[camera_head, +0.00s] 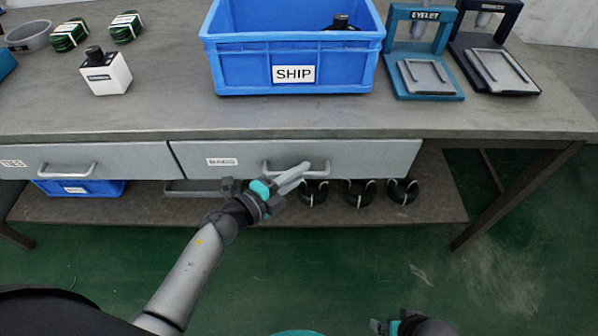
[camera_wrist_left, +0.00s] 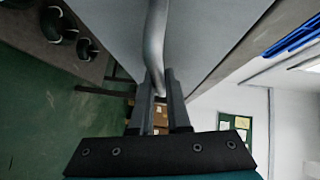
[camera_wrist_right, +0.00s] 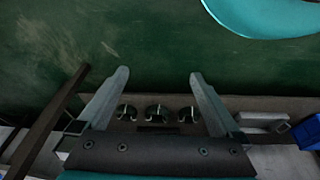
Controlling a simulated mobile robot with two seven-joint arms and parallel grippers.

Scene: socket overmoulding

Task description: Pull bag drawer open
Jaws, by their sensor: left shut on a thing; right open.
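The bag drawer (camera_head: 375,158) is a grey front under the bench top, with a small label plate (camera_head: 222,162) and a bar handle (camera_head: 318,170). Its front looks level with the neighbouring drawer front. My left gripper (camera_head: 300,172) is at the handle, and its fingers cover part of it. In the left wrist view the fingers (camera_wrist_left: 160,88) are shut on the curved handle bar (camera_wrist_left: 154,45).
A blue SHIP crate (camera_head: 295,78) stands on the bench, with a teal eyelet press (camera_head: 425,60) and a dark press (camera_head: 490,60) to its right. Several cable coils (camera_head: 358,192) lie on the lower shelf. A second drawer (camera_head: 120,160) is on the left. The green floor in front is clear.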

